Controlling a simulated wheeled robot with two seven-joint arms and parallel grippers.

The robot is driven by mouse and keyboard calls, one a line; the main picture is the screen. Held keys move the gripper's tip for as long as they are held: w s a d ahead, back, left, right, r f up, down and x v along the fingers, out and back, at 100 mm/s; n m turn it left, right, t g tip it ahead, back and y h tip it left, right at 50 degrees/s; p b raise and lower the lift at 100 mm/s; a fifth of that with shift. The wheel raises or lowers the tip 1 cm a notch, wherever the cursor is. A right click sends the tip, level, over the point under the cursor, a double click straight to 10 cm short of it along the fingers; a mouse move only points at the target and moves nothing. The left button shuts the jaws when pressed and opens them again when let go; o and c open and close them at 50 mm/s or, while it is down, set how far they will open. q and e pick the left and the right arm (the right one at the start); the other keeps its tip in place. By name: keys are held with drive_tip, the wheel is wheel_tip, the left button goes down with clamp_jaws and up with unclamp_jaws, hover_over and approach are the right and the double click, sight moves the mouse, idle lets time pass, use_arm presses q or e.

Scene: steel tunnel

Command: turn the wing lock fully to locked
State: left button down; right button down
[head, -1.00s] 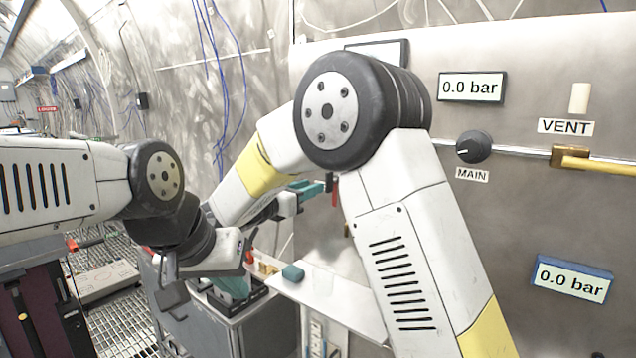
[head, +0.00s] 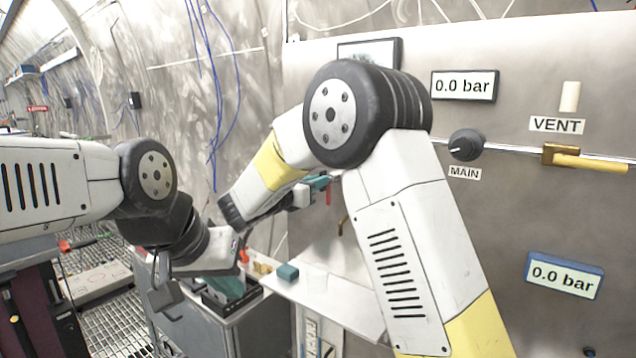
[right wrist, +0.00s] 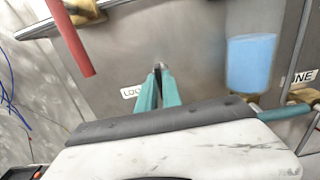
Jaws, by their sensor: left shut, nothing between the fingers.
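The wing lock is not clearly visible. In the right wrist view a partly covered label reading "LO…" (right wrist: 132,92) is on the steel panel, left of my right gripper (right wrist: 160,72). Its teal fingers point at the panel with their tips close together. A small dark piece shows at the tips; I cannot tell whether it is the wing lock or is gripped. In the head view my right gripper (head: 318,184) is near the panel's left part, partly behind my arm. My left gripper (head: 226,286) is low at the left, shut and empty, over a grey cabinet.
A red handle (right wrist: 72,38) hangs left of the right fingers, and a blurred blue block (right wrist: 251,62) is to the right. The panel carries a MAIN knob (head: 465,145), a yellow VENT lever (head: 590,163) and gauges reading 0.0 bar. A white shelf (head: 345,308) juts out below.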

drive_tip(key=shift+m, duration=0.4)
drive_tip(key=m, duration=1.6)
drive_tip(key=shift+s+d+f+m, duration=0.2)
drive_tip(key=shift+f+m, duration=0.1)
drive_tip(key=shift+m, duration=0.4)
drive_tip(key=c, duration=1.5)
unclamp_jaws()
drive_tip(key=shift+a, duration=0.1)
drive_tip(key=v, duration=0.7)
drive_tip(key=shift+s+a, duration=0.15)
drive_tip(key=shift+s, duration=0.15)
